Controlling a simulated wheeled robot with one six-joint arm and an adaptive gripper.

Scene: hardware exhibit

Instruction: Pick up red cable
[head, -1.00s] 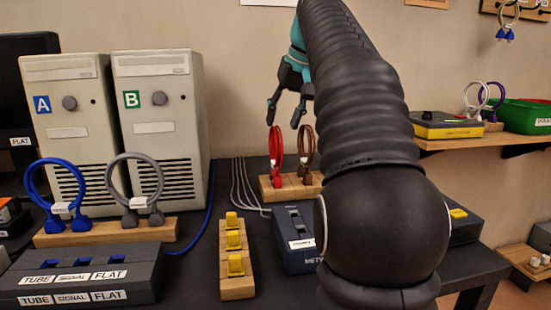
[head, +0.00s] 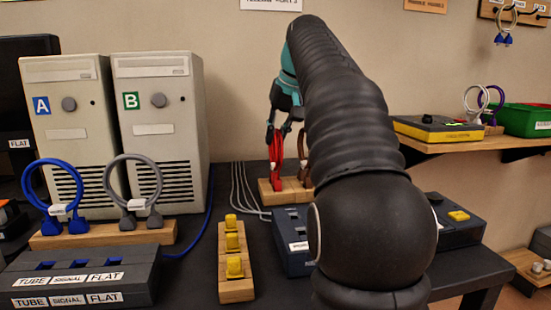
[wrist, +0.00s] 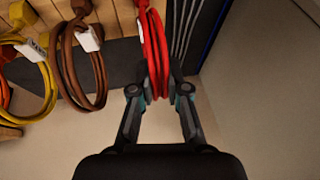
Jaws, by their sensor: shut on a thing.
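The red cable (head: 277,161) is a looped cable standing at the left end of a wooden stand (head: 272,195) at the back of the dark table. My gripper (head: 285,133) reaches down over it and is shut on the upper part of its loop. In the wrist view the red cable (wrist: 153,50) runs between the two fingers of my gripper (wrist: 160,92). Its lower end still appears at the stand in the head view; whether it touches cannot be told.
Blue (head: 58,195) and grey (head: 135,190) cables stand at left before two computer towers (head: 160,120). A dark box (head: 292,222) sits before the stand.

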